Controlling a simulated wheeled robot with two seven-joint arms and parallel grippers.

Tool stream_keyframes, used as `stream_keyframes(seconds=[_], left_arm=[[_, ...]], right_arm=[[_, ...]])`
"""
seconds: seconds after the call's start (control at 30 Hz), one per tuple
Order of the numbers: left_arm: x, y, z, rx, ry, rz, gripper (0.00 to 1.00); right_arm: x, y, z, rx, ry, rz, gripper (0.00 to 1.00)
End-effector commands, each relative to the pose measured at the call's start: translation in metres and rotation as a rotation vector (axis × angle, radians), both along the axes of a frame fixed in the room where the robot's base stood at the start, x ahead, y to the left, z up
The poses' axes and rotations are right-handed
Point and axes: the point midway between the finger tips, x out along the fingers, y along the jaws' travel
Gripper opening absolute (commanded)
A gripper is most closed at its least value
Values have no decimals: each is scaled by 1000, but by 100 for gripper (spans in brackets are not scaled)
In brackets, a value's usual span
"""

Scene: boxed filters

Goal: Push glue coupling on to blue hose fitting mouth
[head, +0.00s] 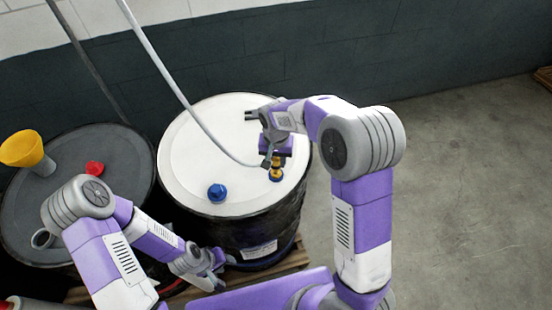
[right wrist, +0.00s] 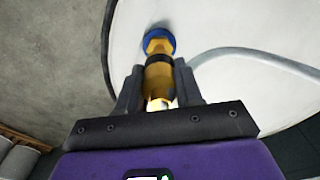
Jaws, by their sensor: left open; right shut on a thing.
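The brass-coloured glue coupling (right wrist: 158,82) is between the fingers of my right gripper (right wrist: 159,90), which is shut on it. In the head view my right gripper (head: 272,156) is above the right part of the white drum lid. The blue hose fitting (right wrist: 159,37), a blue ring with a brass part, is directly in line beyond the coupling; it also shows in the head view (head: 276,177). A black band lies between the brass parts. I cannot tell whether the coupling is fully seated. My left gripper (head: 217,266) is open and empty, low beside the drum.
The white-lidded drum (head: 205,140) stands on a wooden pallet, with a blue cap (head: 217,192) on its lid. A grey hose (head: 180,92) curves down across the lid towards my right gripper. A dark drum (head: 110,150) with a yellow funnel (head: 27,152) stands left.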

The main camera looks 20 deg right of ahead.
Motion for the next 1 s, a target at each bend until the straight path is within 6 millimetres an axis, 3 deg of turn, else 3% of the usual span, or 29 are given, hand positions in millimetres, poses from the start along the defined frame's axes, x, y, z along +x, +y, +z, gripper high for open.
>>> stream_keyframes(seconds=[1.0], left_arm=[[0, 0, -20, 0, 0, 0, 43]], right_arm=[[0, 0, -27, 0, 0, 0, 0]])
